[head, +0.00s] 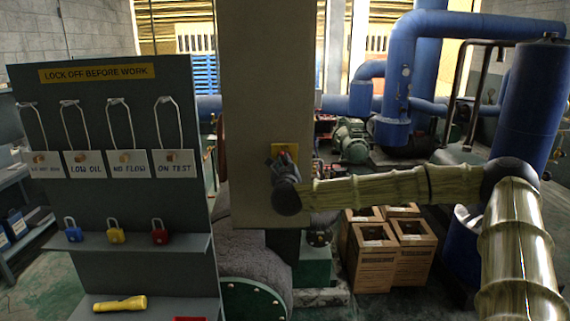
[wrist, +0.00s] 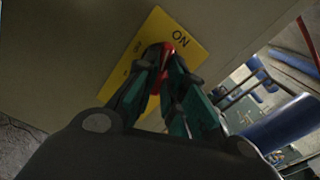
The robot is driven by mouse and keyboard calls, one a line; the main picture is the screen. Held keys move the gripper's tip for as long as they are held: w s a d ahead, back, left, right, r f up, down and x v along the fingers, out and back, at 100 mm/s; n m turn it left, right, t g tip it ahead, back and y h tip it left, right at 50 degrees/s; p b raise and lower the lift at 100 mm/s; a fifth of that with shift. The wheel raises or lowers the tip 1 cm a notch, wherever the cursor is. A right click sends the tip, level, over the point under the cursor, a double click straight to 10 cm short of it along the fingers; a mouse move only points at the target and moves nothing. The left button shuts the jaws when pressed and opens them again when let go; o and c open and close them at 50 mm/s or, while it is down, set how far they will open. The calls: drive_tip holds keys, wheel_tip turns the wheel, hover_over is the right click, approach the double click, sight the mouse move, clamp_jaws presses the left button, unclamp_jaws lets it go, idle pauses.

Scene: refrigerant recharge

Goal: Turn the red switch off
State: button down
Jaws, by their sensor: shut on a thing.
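The red switch (wrist: 157,53) sits on a yellow plate (wrist: 187,38) fixed to a grey panel. In the wrist view the plate reads "ON" near its upper corner; other lettering on its left side is too small to read surely. My gripper (wrist: 163,62) has its fingers closed around the red switch, which they partly hide. In the head view my gripper (head: 279,162) is at the panel (head: 255,90), against the yellow plate (head: 291,149). The switch shows there only as a small bit of red, and its exact angle cannot be told.
A lockout board (head: 120,190) at left holds hanging tags, several padlocks and a yellow flashlight (head: 120,304). Cardboard boxes (head: 376,262) stand on the floor below my arm. Blue pipes (head: 399,70) and a blue tank (head: 533,100) stand at right.

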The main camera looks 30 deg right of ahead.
idle(0.3)
drive_tip(key=n+p, duration=0.1)
drive_tip(key=n, duration=0.2)
drive_tip(key=shift+r+n+p, duration=0.15)
drive_tip(key=shift+n+p, duration=0.15)
drive_tip(key=shift+n, duration=0.6)
drive_tip(key=shift+n+p, duration=1.35)
drive_tip(key=shift+n, duration=0.85)
